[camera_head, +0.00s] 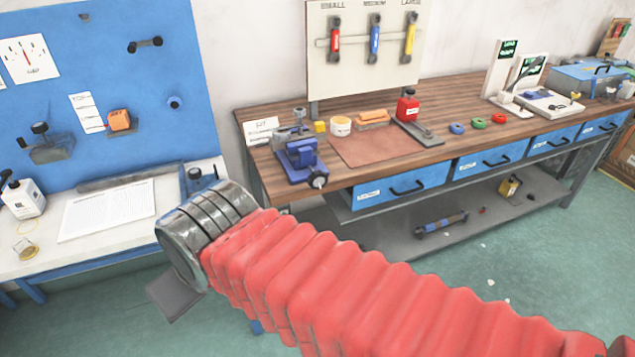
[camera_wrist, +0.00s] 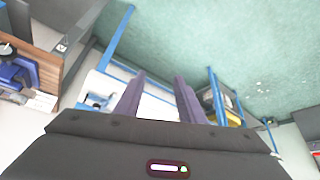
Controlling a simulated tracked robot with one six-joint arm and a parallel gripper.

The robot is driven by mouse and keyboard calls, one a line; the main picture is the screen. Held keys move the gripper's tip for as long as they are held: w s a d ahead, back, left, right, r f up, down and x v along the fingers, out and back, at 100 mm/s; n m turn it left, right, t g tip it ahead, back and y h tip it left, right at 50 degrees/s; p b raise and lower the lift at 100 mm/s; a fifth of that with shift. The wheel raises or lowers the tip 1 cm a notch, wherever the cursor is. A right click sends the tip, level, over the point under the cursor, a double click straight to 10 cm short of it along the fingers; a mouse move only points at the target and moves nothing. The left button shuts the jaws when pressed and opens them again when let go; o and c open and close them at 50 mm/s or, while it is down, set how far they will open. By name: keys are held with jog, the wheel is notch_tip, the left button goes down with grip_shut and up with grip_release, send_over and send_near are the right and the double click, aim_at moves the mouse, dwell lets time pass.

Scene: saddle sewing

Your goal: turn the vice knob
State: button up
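A blue vice (camera_head: 300,158) stands on the front left corner of the wooden workbench in the head view. Its round knob (camera_head: 319,182) sticks out at the bench's front edge, facing the room. A blue piece that looks like the vice shows at the left edge of the wrist view (camera_wrist: 18,72); I cannot make out its knob there. My gripper (camera_wrist: 160,78) is open, its two dark fingers apart with nothing between them. It points down toward the floor and the white table, well away from the vice. In the head view my arm hides its fingers.
Blue drawers (camera_head: 400,187) and a lower shelf sit below. A white table (camera_head: 110,238) with papers and a bottle stands left. Floor before the bench is mostly clear.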

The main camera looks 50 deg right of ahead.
jog(key=shift+o, duration=0.6)
jog(key=shift+w+d, duration=0.2)
jog(key=o, duration=0.6)
jog(key=w+d+f+h, duration=0.1)
jog(key=w+d, duration=0.2)
jog(key=d, duration=0.1)
jog(key=w+d+f+m+t+h, duration=0.1)
jog(key=w+d, duration=0.2)
jog(key=d, duration=0.1)
jog(key=w+d+f+m+t+h, duration=0.1)
jog(key=w+d, duration=0.2)
jog(key=d, duration=0.1)
jog(key=shift+w+d, duration=0.25)
jog(key=shift+w, duration=0.15)
jog(key=w+d+f+t+h, duration=0.1)
jog(key=w+d+f, duration=0.1)
jog(key=d, duration=0.4)
jog(key=w+d+f+t+h, duration=0.1)
jog(key=w+d+f, duration=0.1)
jog(key=d, duration=0.5)
jog(key=m+t+h, duration=0.4)
jog(key=m+t, duration=0.1)
jog(key=t, duration=0.1)
send_near(319, 183)
jog(key=v, duration=0.3)
jog(key=shift+s+a+r, duration=0.1)
jog(key=shift+a, duration=0.05)
jog(key=x, duration=1.4)
jog(key=shift+s, duration=0.1)
jog(key=shift+c, duration=0.2)
